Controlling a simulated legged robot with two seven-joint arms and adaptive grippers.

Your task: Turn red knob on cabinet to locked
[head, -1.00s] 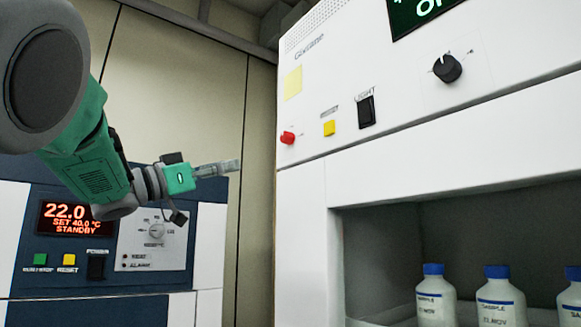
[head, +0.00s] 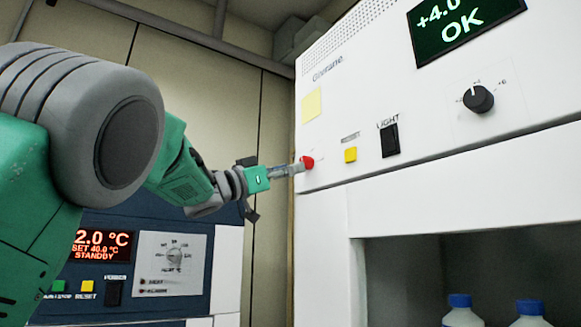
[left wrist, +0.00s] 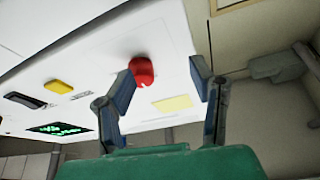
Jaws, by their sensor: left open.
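The red knob (head: 307,162) sits on the white cabinet's (head: 385,210) front panel, at its left edge in the head view. My left gripper (head: 298,167) reaches in from the left, with its fingertips right at the knob. In the left wrist view the red knob (left wrist: 142,72) shows beyond the fingers, close to the left finger. The left gripper (left wrist: 160,80) is open, with a wide gap between its fingers. I cannot tell whether a finger touches the knob. The knob's lock marks are not readable. My right gripper is not in view.
Beside the red knob are a yellow button (head: 350,155), a black light switch (head: 390,140) and a black dial (head: 478,99). A display (head: 465,25) reads OK. Bottles (head: 462,312) stand in the cabinet's opening. A blue unit (head: 150,265) stands at the lower left.

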